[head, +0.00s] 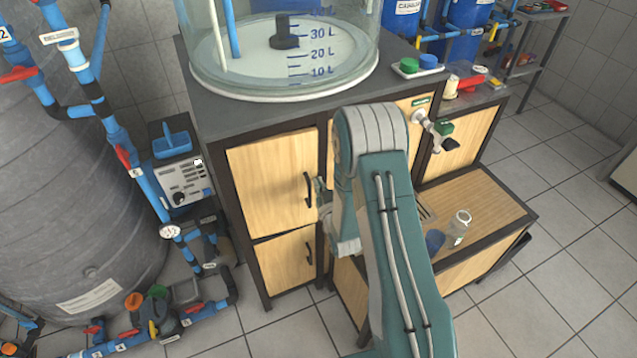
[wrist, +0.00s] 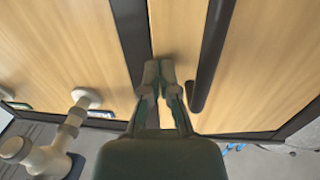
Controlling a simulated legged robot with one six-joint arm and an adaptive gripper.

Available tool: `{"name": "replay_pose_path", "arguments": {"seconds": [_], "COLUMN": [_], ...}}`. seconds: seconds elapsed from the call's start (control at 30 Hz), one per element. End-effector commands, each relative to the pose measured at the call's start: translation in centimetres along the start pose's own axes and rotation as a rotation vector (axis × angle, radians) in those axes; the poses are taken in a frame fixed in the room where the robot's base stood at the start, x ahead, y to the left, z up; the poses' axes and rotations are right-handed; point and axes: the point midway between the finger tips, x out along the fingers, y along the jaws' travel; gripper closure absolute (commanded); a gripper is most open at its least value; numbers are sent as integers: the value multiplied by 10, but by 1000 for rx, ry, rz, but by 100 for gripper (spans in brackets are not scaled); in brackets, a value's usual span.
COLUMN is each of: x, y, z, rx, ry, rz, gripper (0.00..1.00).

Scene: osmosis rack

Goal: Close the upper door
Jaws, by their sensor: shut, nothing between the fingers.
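The upper door (head: 268,182) is a light wood panel on the left of the dark-framed cabinet in the head view. It looks nearly flush with its frame; I cannot tell whether a small gap is left. Its black vertical handle (head: 308,190) sits near its right edge. My gripper (head: 320,190) is just right of this handle, partly hidden by my arm. In the wrist view my gripper (wrist: 166,68) is shut and empty. Its fingertips are at the door's handle-side edge, between the dark frame post (wrist: 130,35) and the handle (wrist: 211,55), apart from the handle; contact with the door is unclear.
A lower door (head: 286,262) with its own handle is below. A clear graduated tank (head: 285,70) stands on the cabinet top. A tap (head: 425,120) sticks out at the right. A bottle (head: 458,225) stands on the low wooden shelf. Blue pipes and a grey tank (head: 70,190) fill the left.

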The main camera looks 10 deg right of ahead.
Motion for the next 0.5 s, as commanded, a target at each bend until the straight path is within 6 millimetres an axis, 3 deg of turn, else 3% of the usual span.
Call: {"name": "replay_pose_path", "arguments": {"seconds": [0.37, 0.5], "x": [3, 13], "y": [0, 1], "z": [0, 0], "rx": [0, 0], "ry": [0, 2], "rz": [0, 0], "gripper": [100, 100]}}
